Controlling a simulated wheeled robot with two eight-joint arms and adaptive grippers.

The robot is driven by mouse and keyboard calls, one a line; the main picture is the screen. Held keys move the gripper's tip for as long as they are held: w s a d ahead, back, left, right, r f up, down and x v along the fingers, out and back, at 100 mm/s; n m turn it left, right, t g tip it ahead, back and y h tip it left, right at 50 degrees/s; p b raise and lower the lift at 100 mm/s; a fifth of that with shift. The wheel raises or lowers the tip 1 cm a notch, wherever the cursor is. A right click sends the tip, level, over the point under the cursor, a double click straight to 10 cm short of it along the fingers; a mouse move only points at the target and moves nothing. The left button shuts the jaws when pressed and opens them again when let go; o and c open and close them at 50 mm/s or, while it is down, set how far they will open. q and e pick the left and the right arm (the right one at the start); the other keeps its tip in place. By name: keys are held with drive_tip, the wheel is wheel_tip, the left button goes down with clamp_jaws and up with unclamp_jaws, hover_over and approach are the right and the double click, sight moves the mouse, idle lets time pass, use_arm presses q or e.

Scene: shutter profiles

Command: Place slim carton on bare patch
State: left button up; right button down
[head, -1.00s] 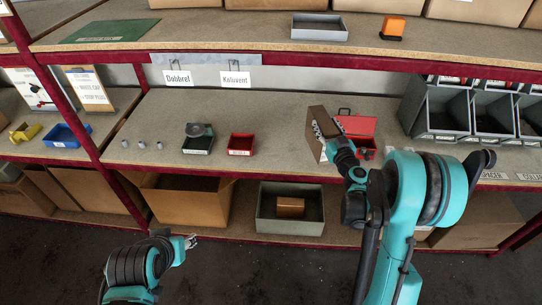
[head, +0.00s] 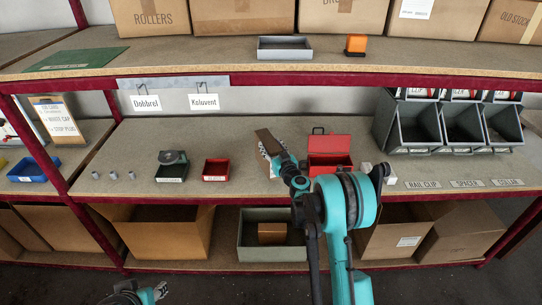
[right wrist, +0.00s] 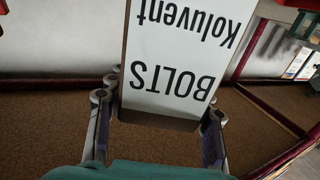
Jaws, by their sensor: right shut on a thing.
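My right gripper (head: 277,160) is shut on the slim carton (head: 266,139), a narrow brown box over the middle shelf, left of the red toolbox. In the right wrist view the carton (right wrist: 178,60) shows a white face reading "BOLTS Koluvent", upside down, between the two fingers (right wrist: 160,112). It looks tilted in the head view; I cannot tell whether it touches the shelf. Bare shelf surface (head: 240,145) lies left of the carton, behind the red bin. My left gripper (head: 160,291) is at the bottom edge, away from the shelf; its jaws are too small to judge.
The middle shelf (head: 130,150) holds a red bin (head: 215,170), a dark green bin (head: 172,171), the open red toolbox (head: 329,150) and grey compartments (head: 420,125). Signs "Dobbrel" and "Koluvent" (head: 204,102) hang at the back. A red-edged shelf (head: 250,79) runs above.

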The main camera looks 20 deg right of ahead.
drive_tip(key=shift+f+b, duration=0.65)
drive_tip(key=shift+f, duration=1.15)
drive_tip(key=shift+s, duration=0.1)
drive_tip(key=shift+f, duration=0.15)
drive_tip(key=c, duration=0.6)
unclamp_jaws()
drive_tip(key=shift+c, duration=0.2)
